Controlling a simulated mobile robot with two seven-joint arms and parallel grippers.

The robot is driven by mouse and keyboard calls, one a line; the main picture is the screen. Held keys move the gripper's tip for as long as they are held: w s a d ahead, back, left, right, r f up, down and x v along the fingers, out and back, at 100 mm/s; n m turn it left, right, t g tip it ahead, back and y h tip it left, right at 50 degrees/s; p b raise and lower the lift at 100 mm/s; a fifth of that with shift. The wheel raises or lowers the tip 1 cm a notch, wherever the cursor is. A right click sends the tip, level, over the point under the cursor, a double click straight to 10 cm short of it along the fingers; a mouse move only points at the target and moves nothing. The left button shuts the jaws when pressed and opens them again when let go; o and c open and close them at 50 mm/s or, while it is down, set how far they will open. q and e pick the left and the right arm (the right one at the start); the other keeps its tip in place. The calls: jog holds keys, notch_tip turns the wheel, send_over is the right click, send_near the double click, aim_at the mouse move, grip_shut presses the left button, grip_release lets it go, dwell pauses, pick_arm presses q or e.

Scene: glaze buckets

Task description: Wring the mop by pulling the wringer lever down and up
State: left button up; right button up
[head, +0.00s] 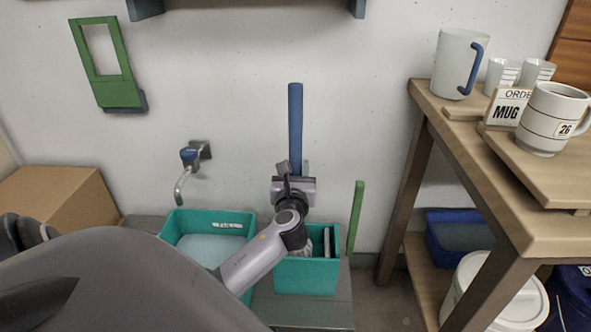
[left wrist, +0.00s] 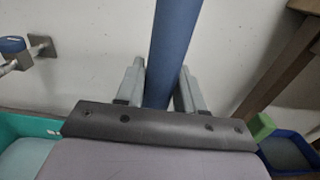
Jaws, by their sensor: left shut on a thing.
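The mop's blue handle (head: 295,120) stands upright against the wall. Its pale head shows partly in the right teal bucket (head: 308,278), mostly hidden by my arm. My left gripper (head: 296,172) is shut on the handle just above that bucket. In the left wrist view the blue handle (left wrist: 170,50) runs between the two grey fingers of my left gripper (left wrist: 160,82). The green wringer lever (head: 355,217) stands upright at the right side of the bucket, apart from my gripper. Its top also shows in the left wrist view (left wrist: 262,126). My right gripper is not in view.
A second teal bucket (head: 213,222) with pale liquid stands to the left, below a wall tap (head: 189,156). A wooden shelf table (head: 445,125) with mugs stands at the right, with a white bucket (head: 497,293) on its lower board. A cardboard box (head: 60,193) is at the left.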

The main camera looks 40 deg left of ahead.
pick_arm(q)
jog(key=shift+w+d+r, duration=0.1)
jog(key=shift+w+d, duration=0.05)
jog(key=shift+w, duration=0.05)
jog(key=shift+w+d, duration=0.3)
jog(key=shift+d, duration=0.05)
dwell(0.9)
jog(key=shift+f, duration=0.2)
jog(key=o, duration=1.6)
jog(key=shift+o, duration=0.2)
jog(key=shift+d, duration=0.1)
